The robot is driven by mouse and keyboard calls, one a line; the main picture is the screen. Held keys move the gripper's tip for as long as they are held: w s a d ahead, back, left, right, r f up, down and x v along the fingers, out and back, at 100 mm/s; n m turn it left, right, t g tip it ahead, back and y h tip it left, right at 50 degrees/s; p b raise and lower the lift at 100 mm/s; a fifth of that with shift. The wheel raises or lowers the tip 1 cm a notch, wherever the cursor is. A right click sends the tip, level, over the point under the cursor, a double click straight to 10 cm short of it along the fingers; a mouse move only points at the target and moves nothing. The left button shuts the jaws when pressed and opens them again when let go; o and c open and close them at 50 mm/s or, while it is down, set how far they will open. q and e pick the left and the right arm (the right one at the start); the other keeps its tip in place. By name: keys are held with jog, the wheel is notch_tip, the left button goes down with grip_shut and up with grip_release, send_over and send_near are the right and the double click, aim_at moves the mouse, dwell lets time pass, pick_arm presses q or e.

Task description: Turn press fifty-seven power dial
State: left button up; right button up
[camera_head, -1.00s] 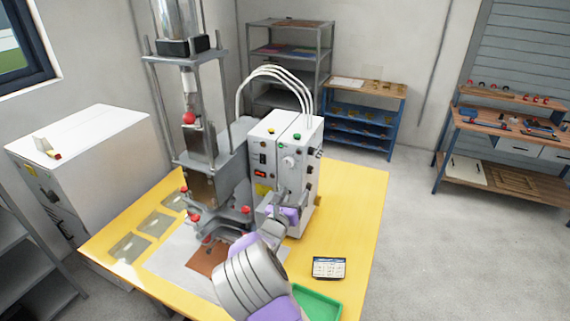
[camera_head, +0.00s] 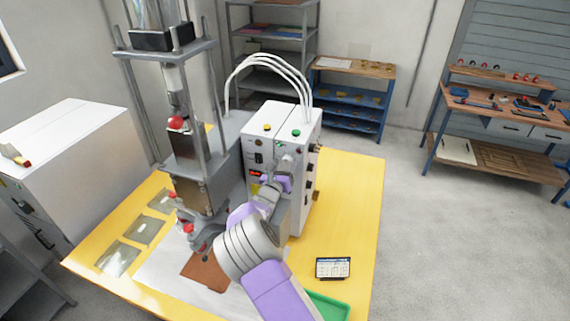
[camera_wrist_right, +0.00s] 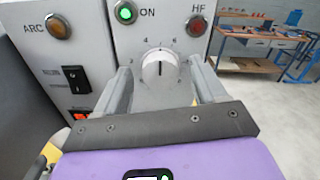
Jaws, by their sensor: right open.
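The power dial (camera_wrist_right: 160,69) is a round white knob on the press's light grey control box (camera_head: 310,150), with numbers printed around it and a dark line on its face. In the right wrist view it sits between the two finger ends of my right gripper (camera_wrist_right: 161,75), which is open, one finger to each side. I cannot tell whether the fingers touch it. In the head view my right gripper (camera_head: 286,163) is at the front of the box and hides the dial. My left gripper is not in view.
Around the dial are an amber ARC lamp (camera_wrist_right: 58,26), a lit green ON lamp (camera_wrist_right: 126,11), a red HF lamp (camera_wrist_right: 196,25) and a black rocker switch (camera_wrist_right: 76,79). The press column (camera_head: 190,150) stands left of the box. A tablet (camera_head: 333,268) and green tray (camera_head: 328,306) lie on the yellow table (camera_head: 355,200).

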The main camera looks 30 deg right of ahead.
jog(key=shift+w+d, duration=0.2)
jog(key=shift+d, duration=0.05)
jog(key=c, duration=1)
jog(key=shift+f+m+b, duration=0.1)
jog(key=shift+m+b, duration=0.5)
jog(key=shift+b, duration=0.35)
jog(key=shift+c, duration=0.2)
jog(key=m+b, duration=0.8)
jog(key=b, duration=0.5)
jog(key=shift+d+f, duration=0.1)
jog(key=shift+f, duration=0.05)
jog(key=shift+r+m+b, duration=0.2)
jog(key=shift+m+b, duration=0.6)
jog(key=shift+b, duration=0.55)
